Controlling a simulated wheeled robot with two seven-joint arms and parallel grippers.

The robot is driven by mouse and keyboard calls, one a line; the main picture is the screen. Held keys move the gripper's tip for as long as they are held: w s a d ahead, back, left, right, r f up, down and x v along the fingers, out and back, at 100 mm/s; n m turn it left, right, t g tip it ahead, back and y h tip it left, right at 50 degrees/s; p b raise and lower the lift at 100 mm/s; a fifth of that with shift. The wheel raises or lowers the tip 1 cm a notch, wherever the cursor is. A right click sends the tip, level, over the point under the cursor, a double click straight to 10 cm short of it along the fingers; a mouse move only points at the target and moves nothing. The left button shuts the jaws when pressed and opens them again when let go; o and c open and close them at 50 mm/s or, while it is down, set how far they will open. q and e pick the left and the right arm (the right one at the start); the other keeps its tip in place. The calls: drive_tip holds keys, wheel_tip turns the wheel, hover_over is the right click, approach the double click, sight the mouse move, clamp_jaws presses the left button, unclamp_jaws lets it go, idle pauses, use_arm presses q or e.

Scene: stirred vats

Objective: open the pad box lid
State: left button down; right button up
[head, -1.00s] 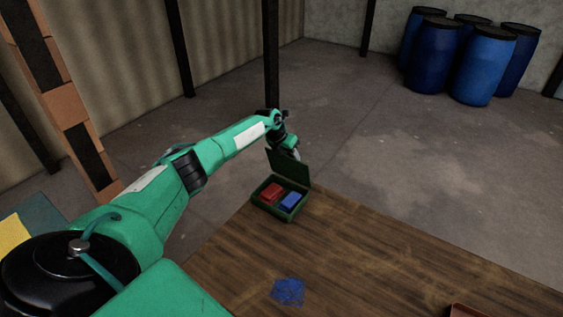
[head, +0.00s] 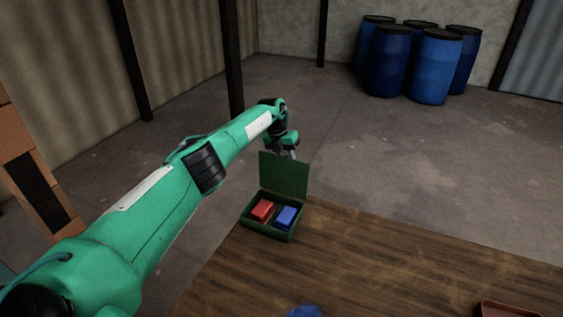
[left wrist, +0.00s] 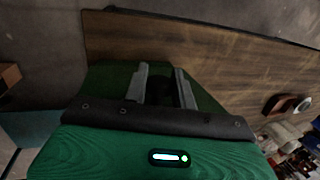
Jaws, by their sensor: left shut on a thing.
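The green pad box (head: 268,230) stands at the far left corner of the wooden table in the head view. Its green lid (head: 284,176) is raised, roughly upright along the back edge. A red pad (head: 262,210) and a blue pad (head: 286,215) lie side by side inside. My left gripper (head: 291,153) is behind the lid's top edge, its fingertips partly hidden by it. In the left wrist view my left gripper (left wrist: 160,85) has its fingers against the green lid (left wrist: 110,80), shut on it. My right gripper is in neither view.
The wooden table (head: 400,260) is mostly bare to the right of the box. A blue patch (head: 304,311) lies near the front, and a reddish tray (head: 508,309) sits at the lower right. Several blue barrels (head: 430,68) stand on the floor far behind.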

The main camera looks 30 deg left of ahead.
use_arm(q)
drive_tip(key=shift+f, duration=0.15)
drive_tip(key=c, duration=1.2)
unclamp_jaws()
drive_tip(key=shift+o, duration=0.2)
